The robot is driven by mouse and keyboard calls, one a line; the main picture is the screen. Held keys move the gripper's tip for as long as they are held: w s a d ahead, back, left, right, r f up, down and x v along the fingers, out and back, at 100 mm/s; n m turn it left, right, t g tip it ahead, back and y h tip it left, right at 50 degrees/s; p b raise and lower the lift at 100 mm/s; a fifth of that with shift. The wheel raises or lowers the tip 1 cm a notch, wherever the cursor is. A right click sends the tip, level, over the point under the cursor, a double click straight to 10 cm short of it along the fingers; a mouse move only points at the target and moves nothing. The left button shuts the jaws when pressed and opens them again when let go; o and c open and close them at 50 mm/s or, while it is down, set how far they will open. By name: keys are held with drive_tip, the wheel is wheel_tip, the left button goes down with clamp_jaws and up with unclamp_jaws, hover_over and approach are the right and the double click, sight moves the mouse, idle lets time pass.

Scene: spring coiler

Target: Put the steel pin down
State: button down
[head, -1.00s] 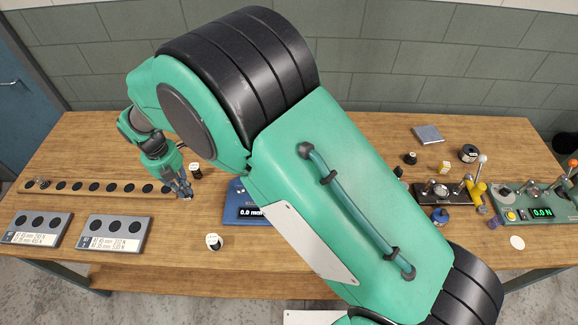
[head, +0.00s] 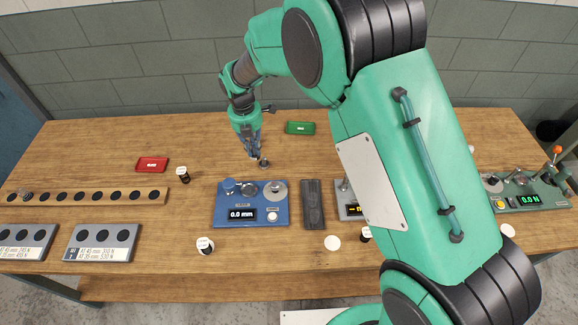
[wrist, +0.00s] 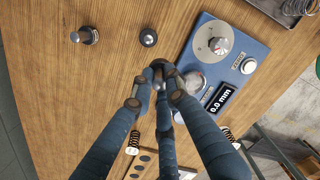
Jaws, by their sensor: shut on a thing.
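My gripper (head: 253,153) is low over the table behind the blue gauge, its fingers pointing down. In the wrist view its fingers (wrist: 160,80) are closed together around a small dark grey, rounded piece (wrist: 162,67), which I take to be the steel pin. The fingers hide most of it, and I cannot tell whether it touches the table. A small grey knobbed post (head: 264,163) stands just right of the fingertips in the head view. The wrist view shows a small dark round piece (wrist: 148,37) and a grey cylinder with a round base (wrist: 86,36) near the fingers.
The blue gauge (head: 250,216) reading 0.0 mm is in front of the gripper. A red piece (head: 152,165) lies left, a green one (head: 300,128) back right. A dark slotted block (head: 312,205) lies right of the gauge. Bare wood surrounds the gripper to the left.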

drive_tip(key=w+d+m, duration=0.2)
drive_tip(key=w+d, duration=0.1)
drive_tip(key=d, duration=0.9)
drive_tip(key=shift+w+d, duration=0.2)
drive_tip(key=shift+w, duration=0.15)
drive_tip(key=shift+f, duration=0.1)
drive_tip(key=shift+f+b, duration=0.6)
drive_tip(key=shift+f, duration=1.75)
drive_tip(key=shift+f, duration=0.1)
drive_tip(key=shift+f+b, duration=0.45)
drive_tip(key=shift+f, duration=1.95)
drive_tip(key=shift+f, duration=0.1)
drive_tip(key=c, duration=1.7)
unclamp_jaws()
